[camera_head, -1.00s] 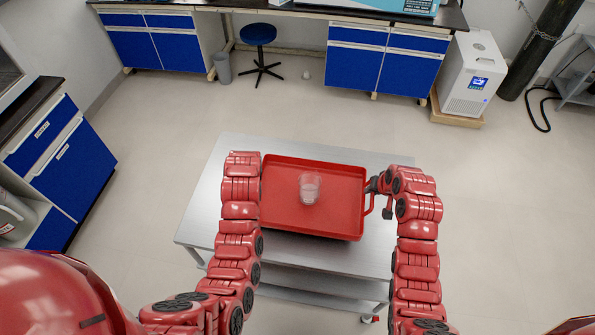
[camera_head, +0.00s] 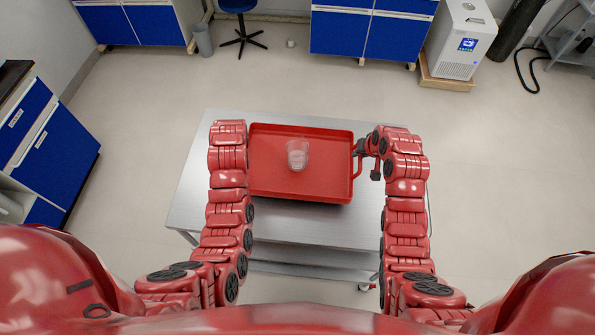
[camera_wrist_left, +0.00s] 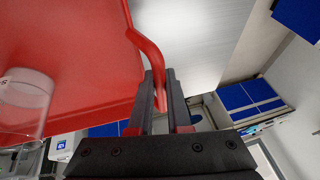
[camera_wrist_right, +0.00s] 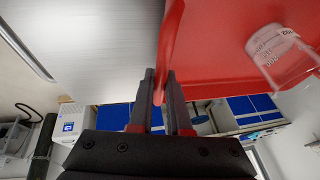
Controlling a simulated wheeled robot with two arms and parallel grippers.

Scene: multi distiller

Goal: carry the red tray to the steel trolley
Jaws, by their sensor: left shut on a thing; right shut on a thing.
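The red tray (camera_head: 265,180) is over the top of the steel trolley (camera_head: 200,190) in the head view, roughly level. I cannot tell whether it touches the trolley top. A clear beaker (camera_head: 298,156) stands upright on the tray. My right gripper (camera_head: 364,158) is shut on the tray's right handle; the handle runs between the fingers in the right wrist view (camera_wrist_right: 161,88). My left gripper is hidden behind its arm in the head view. In the left wrist view my left gripper (camera_wrist_left: 159,92) is shut on the left handle.
Blue cabinets (camera_head: 370,35) line the back wall, with a stool (camera_head: 240,30) and a bin (camera_head: 203,40) beside them. A white machine (camera_head: 462,40) stands at back right. A blue cabinet (camera_head: 50,160) is at left. The floor around the trolley is clear.

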